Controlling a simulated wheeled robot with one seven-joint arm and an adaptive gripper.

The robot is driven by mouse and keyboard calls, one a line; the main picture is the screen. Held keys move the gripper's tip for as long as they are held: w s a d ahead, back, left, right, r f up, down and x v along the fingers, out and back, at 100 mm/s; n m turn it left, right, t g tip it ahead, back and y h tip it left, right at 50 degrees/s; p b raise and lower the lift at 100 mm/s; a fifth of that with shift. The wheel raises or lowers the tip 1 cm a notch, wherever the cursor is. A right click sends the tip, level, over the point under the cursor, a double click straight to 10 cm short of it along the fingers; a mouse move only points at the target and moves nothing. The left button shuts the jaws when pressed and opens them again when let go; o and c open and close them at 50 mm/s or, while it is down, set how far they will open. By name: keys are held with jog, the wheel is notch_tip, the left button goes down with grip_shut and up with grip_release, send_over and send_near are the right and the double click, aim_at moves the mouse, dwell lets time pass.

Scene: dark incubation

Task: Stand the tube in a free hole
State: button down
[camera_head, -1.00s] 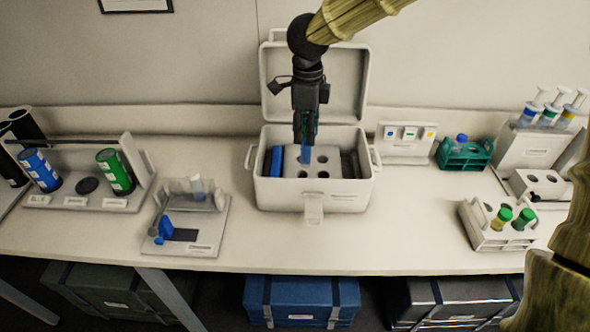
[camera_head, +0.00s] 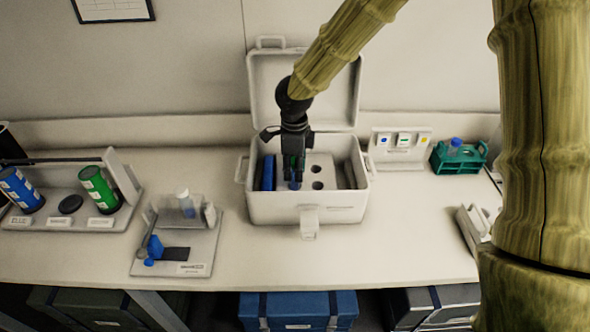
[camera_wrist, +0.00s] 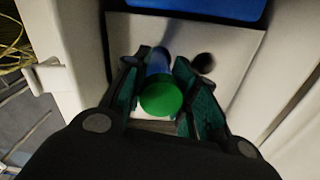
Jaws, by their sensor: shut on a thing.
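My gripper (camera_head: 294,178) is inside the open white box (camera_head: 330,212), over the left part of a white block with holes (camera_head: 322,160). It is shut on the tube, which has a green cap (camera_wrist: 162,98) and a blue body (camera_wrist: 158,62). The tube is held between both fingers, cap towards the wrist camera. In the head view only a bit of blue shows at the fingertips (camera_head: 295,185). Holes show empty to the right of my gripper (camera_head: 318,168); one shows beside the tube in the wrist view (camera_wrist: 203,63). I cannot tell whether the tube's lower end is in a hole.
A blue slab (camera_head: 268,172) stands inside the box at the left; its raised lid (camera_head: 310,90) is behind. A small stand (camera_head: 185,235) with a clear vial is left of the box. A green rack (camera_head: 458,160) and label stand (camera_head: 398,152) are to the right.

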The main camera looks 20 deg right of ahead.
jog(key=shift+f, duration=0.4)
jog(key=shift+s+f, duration=0.2)
jog(key=shift+s, duration=0.05)
jog(key=shift+w+f, duration=0.1)
jog(key=c, duration=1.1)
grip_release()
jog(key=shift+c, duration=0.2)
jog(key=shift+r, duration=0.2)
notch_tip(320, 180, up, 12)
jog(key=shift+f+b, duration=0.1)
jog(key=shift+b, duration=1.05)
